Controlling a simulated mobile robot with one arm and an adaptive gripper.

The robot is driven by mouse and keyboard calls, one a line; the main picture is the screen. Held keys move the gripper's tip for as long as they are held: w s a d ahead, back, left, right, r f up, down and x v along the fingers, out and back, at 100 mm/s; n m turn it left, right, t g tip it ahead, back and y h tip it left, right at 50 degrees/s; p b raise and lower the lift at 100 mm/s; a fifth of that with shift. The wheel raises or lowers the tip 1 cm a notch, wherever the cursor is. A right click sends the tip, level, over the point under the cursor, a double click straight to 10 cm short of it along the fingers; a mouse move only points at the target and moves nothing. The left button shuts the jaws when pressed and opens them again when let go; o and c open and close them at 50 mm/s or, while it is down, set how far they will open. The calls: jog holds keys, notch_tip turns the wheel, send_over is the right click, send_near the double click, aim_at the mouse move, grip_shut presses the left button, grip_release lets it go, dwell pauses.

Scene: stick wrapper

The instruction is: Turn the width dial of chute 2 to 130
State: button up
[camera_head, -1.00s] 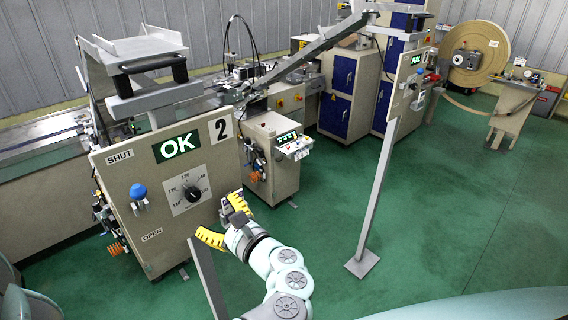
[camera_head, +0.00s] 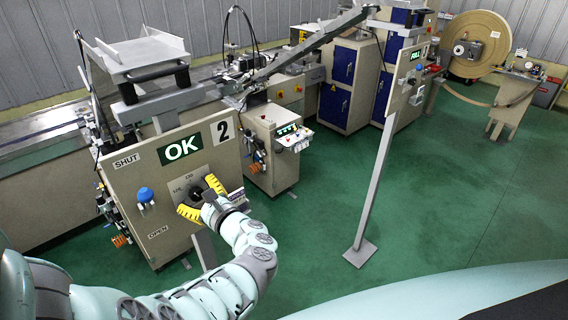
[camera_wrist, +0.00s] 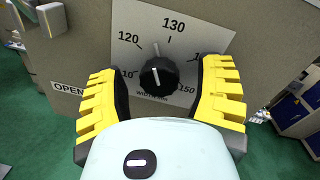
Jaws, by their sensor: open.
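The width dial (camera_wrist: 160,77) is a black knob on a pale scale plate (camera_wrist: 185,28) with marks from about 110 to 150. Its white pointer line points up and slightly left, between 120 and 130. In the head view the dial (camera_head: 196,192) is partly hidden by my gripper. The panel carries a "2" sign (camera_head: 222,130) and a lit "OK" display (camera_head: 180,149). My gripper (camera_wrist: 163,88) is open, with its yellow fingers on either side of the dial; I see gaps, and cannot tell how deep the fingertips reach.
A blue knob (camera_head: 145,196) with SHUT and OPEN labels sits left of the dial. A tall post (camera_head: 375,190) with a display stands to the right, with clear green floor beyond.

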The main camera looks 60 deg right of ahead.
jog(key=shift+o, duration=0.3)
grip_shut()
dwell(0.5)
